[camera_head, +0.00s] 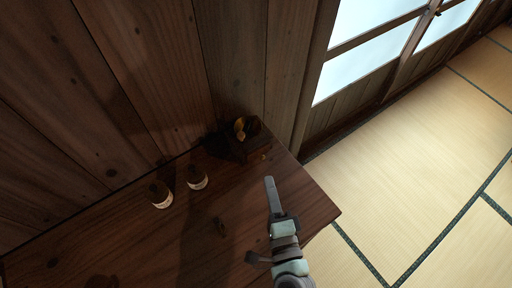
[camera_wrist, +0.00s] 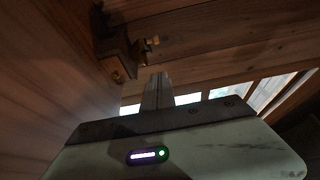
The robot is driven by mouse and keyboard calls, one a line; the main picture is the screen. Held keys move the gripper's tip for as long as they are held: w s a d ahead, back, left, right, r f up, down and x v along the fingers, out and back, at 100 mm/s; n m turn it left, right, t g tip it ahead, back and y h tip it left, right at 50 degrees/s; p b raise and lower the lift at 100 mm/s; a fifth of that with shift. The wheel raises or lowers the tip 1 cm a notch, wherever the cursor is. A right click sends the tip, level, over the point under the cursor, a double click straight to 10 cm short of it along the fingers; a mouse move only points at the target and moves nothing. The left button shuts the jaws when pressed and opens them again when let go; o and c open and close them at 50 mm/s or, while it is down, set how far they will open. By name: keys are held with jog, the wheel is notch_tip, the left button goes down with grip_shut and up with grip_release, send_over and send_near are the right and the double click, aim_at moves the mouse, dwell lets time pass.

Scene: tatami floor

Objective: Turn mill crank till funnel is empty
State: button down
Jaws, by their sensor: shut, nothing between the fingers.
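The mill (camera_head: 238,148) is a small dark wooden box at the far right corner of the wooden counter, against the plank wall. A golden funnel (camera_head: 240,127) sits on its top; its contents are too small and dark to make out. A small brass-coloured bit (camera_head: 263,156), perhaps the crank's knob, shows at its right side. In the wrist view the mill (camera_wrist: 117,58) is at the upper left, with brass-coloured bits beside it. My gripper (camera_head: 269,180) is shut and empty over the counter, in front of the mill and apart from it. Its fingers (camera_wrist: 157,78) also show in the wrist view.
Two small jars with pale lower parts, one (camera_head: 160,195) and another (camera_head: 196,178), stand on the counter (camera_head: 120,245) left of the mill. The counter's right edge is close to my gripper, with tatami floor (camera_head: 400,170) beyond. The plank wall closes off the back.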

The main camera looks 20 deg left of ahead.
jog(key=s+a+p+x, duration=0.1)
jog(key=a+p+x, duration=0.1)
jog(key=x, duration=1)
jog(key=shift+a, duration=0.4)
jog(key=shift+r+p, duration=0.2)
jog(key=shift+p, duration=0.35)
